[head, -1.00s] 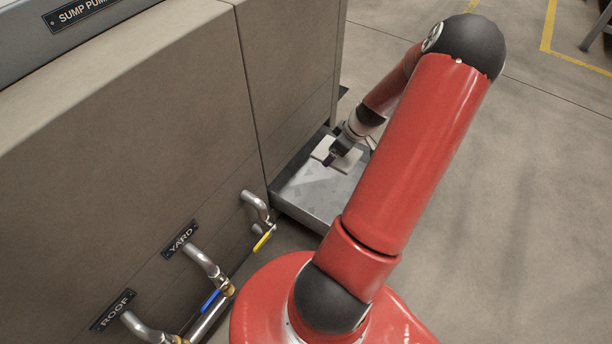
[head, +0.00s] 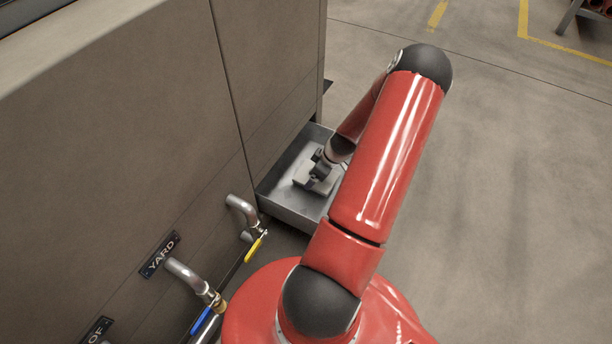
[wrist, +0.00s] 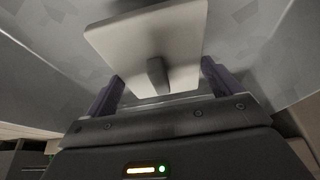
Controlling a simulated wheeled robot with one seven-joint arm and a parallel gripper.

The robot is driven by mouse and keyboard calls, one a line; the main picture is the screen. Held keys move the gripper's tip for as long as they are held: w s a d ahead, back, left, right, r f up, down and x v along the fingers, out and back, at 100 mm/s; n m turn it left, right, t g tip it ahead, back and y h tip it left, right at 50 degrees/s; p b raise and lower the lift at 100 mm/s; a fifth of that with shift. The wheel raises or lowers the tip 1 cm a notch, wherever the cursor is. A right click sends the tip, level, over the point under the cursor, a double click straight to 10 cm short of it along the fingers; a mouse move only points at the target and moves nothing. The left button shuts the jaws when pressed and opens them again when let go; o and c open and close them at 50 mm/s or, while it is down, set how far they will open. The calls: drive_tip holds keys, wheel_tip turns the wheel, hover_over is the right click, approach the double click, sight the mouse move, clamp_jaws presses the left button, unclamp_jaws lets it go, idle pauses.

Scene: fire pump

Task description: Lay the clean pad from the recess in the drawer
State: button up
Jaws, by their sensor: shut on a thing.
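A flat pale pad (wrist: 182,42) with a small raised grip (wrist: 157,76) shows in the wrist view, just beyond my fingers. I cannot tell whether the pad touches the drawer floor. No recess can be made out.
The drawer juts from the foot of the beige cabinet (head: 130,120). Bent pipes with a yellow-handled valve (head: 256,249) and a blue-handled valve (head: 200,320) stick out nearer to me.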

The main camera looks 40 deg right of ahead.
sight(307, 172)
drive_tip(key=shift+f, duration=0.95)
drive_tip(key=w, duration=0.2)
drive_tip(key=w+a, duration=0.1)
drive_tip(key=w, duration=0.1)
drive_tip(key=shift+a+f+b, duration=0.1)
drive_tip(key=shift+f+b, duration=0.2)
drive_tip(key=shift+f, duration=0.3)
drive_tip(key=shift+f, duration=0.15)
drive_tip(key=o, duration=0.7)
drive_tip(key=p+v, duration=0.2)
drive_tip(key=v, duration=1)
drive_tip(key=shift+s, duration=0.15)
